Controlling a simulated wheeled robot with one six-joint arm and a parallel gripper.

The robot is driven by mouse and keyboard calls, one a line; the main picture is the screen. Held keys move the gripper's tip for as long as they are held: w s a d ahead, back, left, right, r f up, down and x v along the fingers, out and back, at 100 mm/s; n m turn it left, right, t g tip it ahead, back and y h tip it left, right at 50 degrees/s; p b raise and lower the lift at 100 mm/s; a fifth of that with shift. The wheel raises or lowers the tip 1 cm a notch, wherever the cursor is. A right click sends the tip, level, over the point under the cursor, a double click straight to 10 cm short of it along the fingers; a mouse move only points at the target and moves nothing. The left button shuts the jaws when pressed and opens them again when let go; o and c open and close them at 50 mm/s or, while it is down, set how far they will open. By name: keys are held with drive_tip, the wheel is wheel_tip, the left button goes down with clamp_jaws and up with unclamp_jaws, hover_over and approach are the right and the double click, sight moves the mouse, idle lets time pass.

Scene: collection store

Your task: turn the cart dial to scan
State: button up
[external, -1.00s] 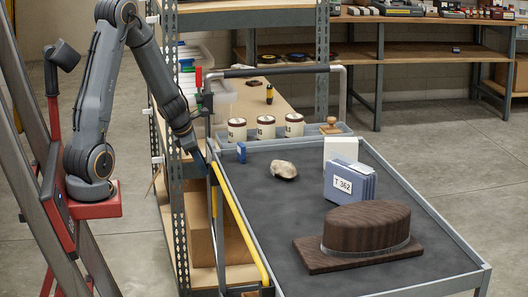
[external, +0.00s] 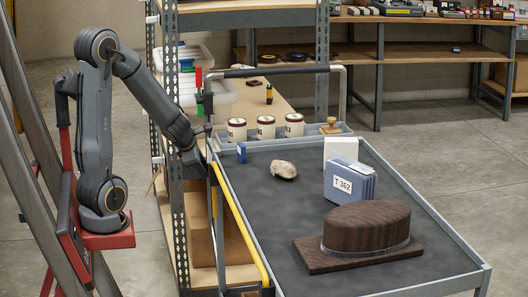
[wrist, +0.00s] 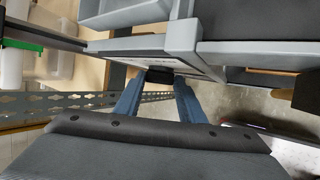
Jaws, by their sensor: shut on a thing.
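The cart (external: 300,225) has a dark top with a grey rim and stands at the right in the external view. In the wrist view, the grey cart frame (wrist: 183,38) crosses the upper part. A small black dial (wrist: 160,76) sits on the underside or side of that frame, between the two blue fingers of my gripper (wrist: 160,82). My gripper is shut on the dial. No scan mark or dial pointer is readable.
A metal shelf rack (external: 180,215) stands close beside the cart and my arm. A yellow bar (external: 238,222) runs along the cart's left side.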

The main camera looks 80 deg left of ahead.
drive_tip(key=shift+d+f+y+b, duration=0.2)
drive_tip(key=shift+y+b, duration=0.4)
drive_tip(key=shift+b, duration=1.3)
drive_tip(key=shift+r, duration=0.1)
drive_tip(key=o, duration=1)
drive_tip(key=shift+o, duration=0.2)
drive_tip(key=shift+d+r, duration=0.1)
drive_tip(key=shift+r, duration=0.05)
wheel_tip(320, 180, up, 9)
drive_tip(key=s+d+p, duration=0.1)
drive_tip(key=p, duration=0.3)
drive_tip(key=shift+d, duration=0.3)
